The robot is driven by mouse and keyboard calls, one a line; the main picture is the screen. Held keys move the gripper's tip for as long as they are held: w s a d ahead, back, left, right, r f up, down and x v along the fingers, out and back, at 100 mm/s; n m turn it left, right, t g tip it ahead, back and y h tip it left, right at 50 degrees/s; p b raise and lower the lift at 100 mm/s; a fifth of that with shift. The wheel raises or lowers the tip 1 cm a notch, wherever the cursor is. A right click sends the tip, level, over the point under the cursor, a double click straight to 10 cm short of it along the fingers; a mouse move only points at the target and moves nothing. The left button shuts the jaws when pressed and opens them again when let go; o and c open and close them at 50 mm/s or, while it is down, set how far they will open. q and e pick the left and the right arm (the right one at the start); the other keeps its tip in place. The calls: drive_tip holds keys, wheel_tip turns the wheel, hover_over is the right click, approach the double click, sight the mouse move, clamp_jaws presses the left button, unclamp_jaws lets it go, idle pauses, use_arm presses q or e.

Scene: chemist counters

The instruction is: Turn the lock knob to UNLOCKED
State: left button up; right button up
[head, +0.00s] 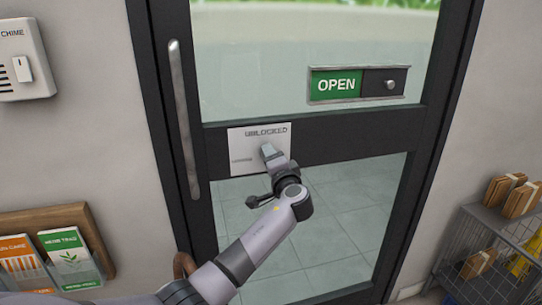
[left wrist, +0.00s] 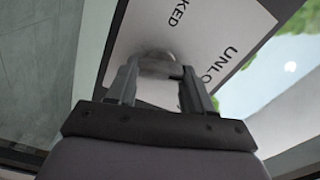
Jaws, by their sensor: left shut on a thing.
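The white lock plate (head: 240,140) is fixed on the dark crossbar of the glass door. UNLOCKED is printed along its top, and a smaller, hard-to-read mark is at its left side. My left gripper (head: 268,153) reaches up to the middle of the plate and covers most of the knob. In the left wrist view the pale, rounded lock knob (left wrist: 155,62) sits between the two fingers of my left gripper (left wrist: 158,80), which is shut on it. Parts of the lettering show around it on the plate (left wrist: 205,45). Which way the knob points is hard to tell. My right gripper is out of view.
A tall metal door handle (head: 184,120) stands left of the plate. An OPEN sign with a slider (head: 358,84) is above right. A chime box (head: 25,60) and a leaflet rack (head: 95,235) are on the left wall. A wire rack (head: 500,240) with packets stands right.

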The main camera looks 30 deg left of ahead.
use_arm(q)
drive_tip(key=shift+m+p, duration=0.65)
drive_tip(key=shift+m, duration=1.05)
drive_tip(key=o, duration=1)
drive_tip(key=shift+o, duration=0.2)
drive_tip(key=v, duration=0.7)
drive_tip(key=shift+b, duration=0.35)
drive_tip(key=shift+d+f, duration=0.1)
